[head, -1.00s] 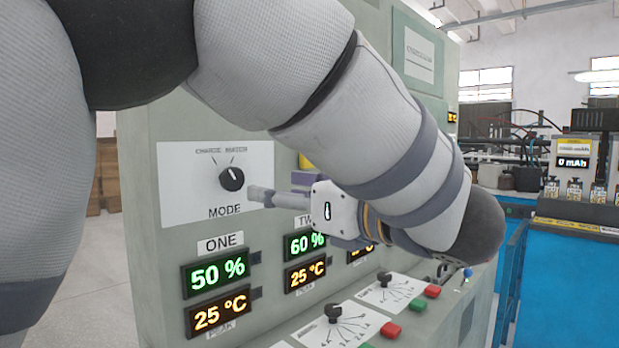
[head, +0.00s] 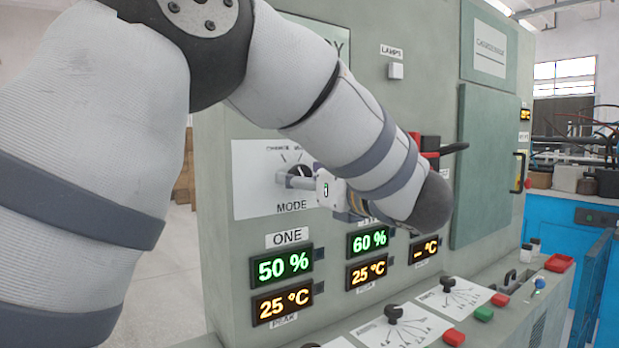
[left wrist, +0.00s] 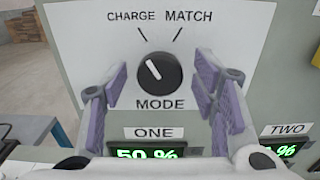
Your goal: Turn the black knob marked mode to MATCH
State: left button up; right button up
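The black mode knob (left wrist: 159,73) sits on a white plate (left wrist: 225,50) marked CHARGE, MATCH and MODE. In the left wrist view its white pointer line leans up and left, toward CHARGE. In the head view the knob (head: 301,172) is partly hidden by my gripper. My left gripper (left wrist: 163,95) is open, with one purple-padded finger to each side of the knob and gaps between. It also shows in the head view (head: 284,179), in front of the plate. I cannot tell how far the fingertips are from the panel. My right gripper is not in view.
Below the plate are lit displays ONE (head: 283,268) and TWO (head: 367,241). A sloped desk carries smaller black knobs (head: 393,313) and red and green buttons (head: 484,314). A red-and-black handle (head: 430,150) juts from the panel behind my forearm.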

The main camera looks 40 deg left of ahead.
pick_arm(q)
jog(key=c, duration=1.1)
jog(key=shift+m, duration=0.3)
jog(key=m, duration=1.1)
jog(key=shift+m, duration=0.3)
jog(key=o, duration=1.2)
jog(key=shift+c, duration=0.2)
